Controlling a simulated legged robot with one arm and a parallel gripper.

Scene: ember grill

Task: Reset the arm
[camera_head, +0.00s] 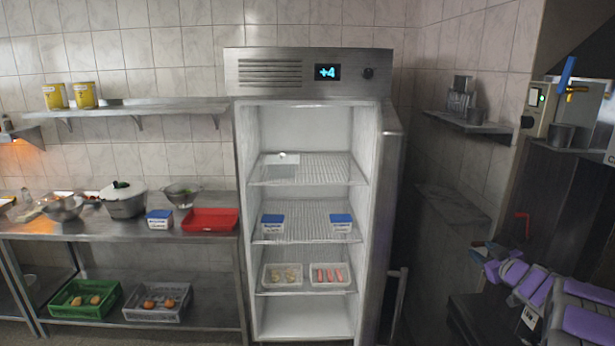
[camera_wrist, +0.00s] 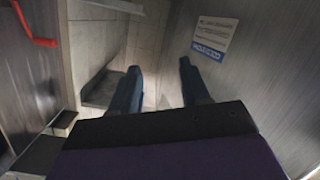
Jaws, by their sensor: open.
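My gripper (camera_wrist: 160,72) is open in the wrist view, its two dark fingers apart with nothing between them. It also shows small at the right of the head view (camera_head: 482,250), at the end of my folded purple arm. It points toward the gap to the right of the fridge (camera_head: 305,75), well apart from the fridge shelves. The fingertips touch nothing that I can see.
In the wrist view, a red handle (camera_wrist: 36,30) is on the left and a metal panel with a label (camera_wrist: 213,40) on the right. A steel table (camera_head: 100,230) with a red tray (camera_head: 209,220) stands left of the fridge. A wall shelf (camera_head: 468,124) is at right.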

